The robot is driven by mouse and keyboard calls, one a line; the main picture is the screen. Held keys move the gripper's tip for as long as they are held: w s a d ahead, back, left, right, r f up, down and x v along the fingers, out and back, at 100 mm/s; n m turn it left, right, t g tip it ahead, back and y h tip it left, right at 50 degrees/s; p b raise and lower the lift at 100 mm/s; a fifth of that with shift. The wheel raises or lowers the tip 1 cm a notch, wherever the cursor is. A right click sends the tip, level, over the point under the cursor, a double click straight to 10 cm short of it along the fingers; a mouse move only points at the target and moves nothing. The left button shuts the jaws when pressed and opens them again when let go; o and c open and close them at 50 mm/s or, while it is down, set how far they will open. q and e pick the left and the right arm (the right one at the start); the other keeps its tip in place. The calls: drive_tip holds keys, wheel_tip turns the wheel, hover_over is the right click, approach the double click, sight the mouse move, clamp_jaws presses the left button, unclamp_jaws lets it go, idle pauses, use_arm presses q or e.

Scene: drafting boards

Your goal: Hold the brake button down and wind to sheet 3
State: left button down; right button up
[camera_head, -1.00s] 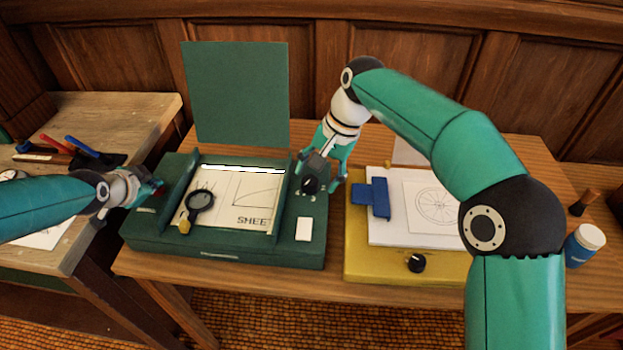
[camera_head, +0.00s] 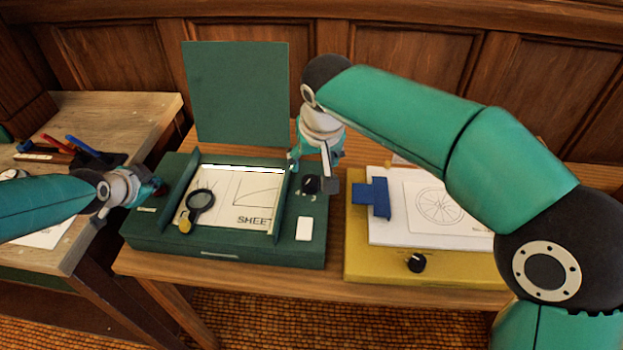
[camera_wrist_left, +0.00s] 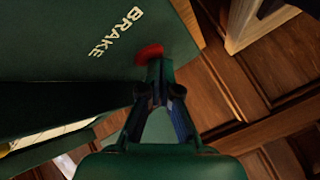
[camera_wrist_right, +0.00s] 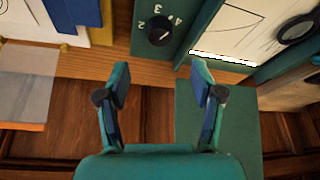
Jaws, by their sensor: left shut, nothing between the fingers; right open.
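The green drafting board (camera_head: 220,252) stands on the table, its window showing a chart sheet (camera_head: 256,190) whose lettering "SHEE" is cut off, so its number is not visible. The red brake button (camera_wrist_left: 149,53) is beside the word BRAKE in the left wrist view. My left gripper (camera_wrist_left: 156,68) is shut and empty, with its tips against the button. The black winding knob (camera_wrist_right: 162,31) has numbers 2, 3 and 4 around it; its exact pointing is hard to read. My right gripper (camera_wrist_right: 160,72) is open and empty, apart from the knob and behind it in the head view.
A magnifier (camera_head: 200,200) lies over the window. A yellow board (camera_head: 380,265) with a blue clip (camera_head: 372,196) and its own black knob (camera_head: 416,262) stands to the right. An upright green panel (camera_head: 237,95) rises behind. A side table (camera_head: 120,110) with pens is at left.

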sight(312, 180)
use_arm(q)
drive_tip(key=shift+f, duration=0.1)
use_arm(e)
drive_tip(key=x, duration=1)
drive_tip(key=shift+w+f, duration=0.15)
drive_tip(key=shift+f, duration=0.2)
drive_tip(key=c, duration=1.1)
drive_tip(key=shift+c, duration=0.2)
drive_tip(key=shift+n, duration=0.4)
drive_tip(key=n, duration=0.2)
drive_tip(key=n+y, duration=0.1)
drive_tip(key=n, duration=0.1)
drive_tip(key=shift+w+d+g+y, duration=0.1)
drive_tip(key=shift+d+g+y, duration=0.05)
drive_tip(key=shift+g+y, duration=0.2)
drive_tip(key=shift+n+g+y, duration=0.35)
drive_tip(key=shift+n, duration=0.8)
drive_tip(key=shift+n+g+y, duration=0.3)
drive_tip(key=shift+n, duration=0.85)
